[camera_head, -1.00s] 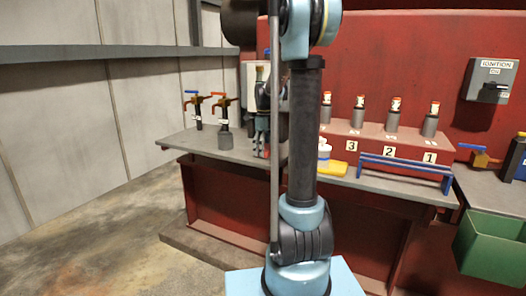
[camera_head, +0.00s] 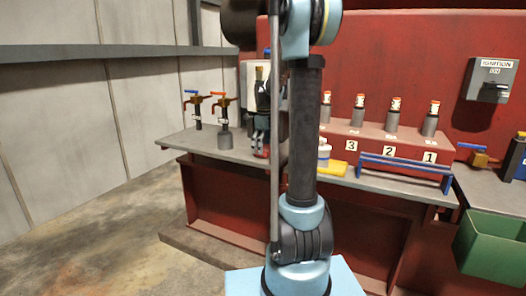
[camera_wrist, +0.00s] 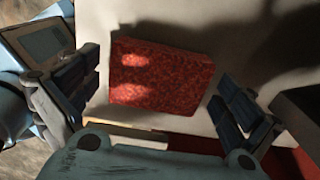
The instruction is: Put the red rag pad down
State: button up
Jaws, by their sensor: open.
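The red rag pad (camera_wrist: 160,78) shows in the wrist view as a flat, speckled red block on a pale grey surface (camera_wrist: 150,20). My gripper (camera_wrist: 158,95) is open, with one dark ribbed finger on each side of the pad. Gaps show between the pad and both fingers in this view. In the head view my gripper (camera_head: 263,145) is over the bench behind my arm, partly hidden by it, and I cannot make out the pad there.
Two valves with coloured handles (camera_head: 222,108) stand on the grey bench (camera_head: 190,142) to the left. A white bottle (camera_head: 323,152), a yellow item (camera_head: 333,169) and a blue rail (camera_head: 405,170) are to the right. A green bin (camera_head: 490,252) is at lower right.

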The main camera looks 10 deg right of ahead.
aim_at(264, 147)
notch_tip(264, 147, up, 11)
jog(key=s+f+n, duration=0.1)
jog(key=s+n, duration=0.5)
jog(key=s, duration=0.4)
jog(key=s+f+n+t, duration=0.1)
jog(key=s+f+n, duration=0.8)
jog(key=s, duration=0.3)
jog(key=s+f+n+t, duration=0.1)
jog(key=s+f+n, duration=0.9)
jog(key=s, duration=0.3)
jog(key=shift+w+a, duration=0.1)
jog(key=shift+w+f, duration=0.2)
jog(key=shift+w, duration=0.1)
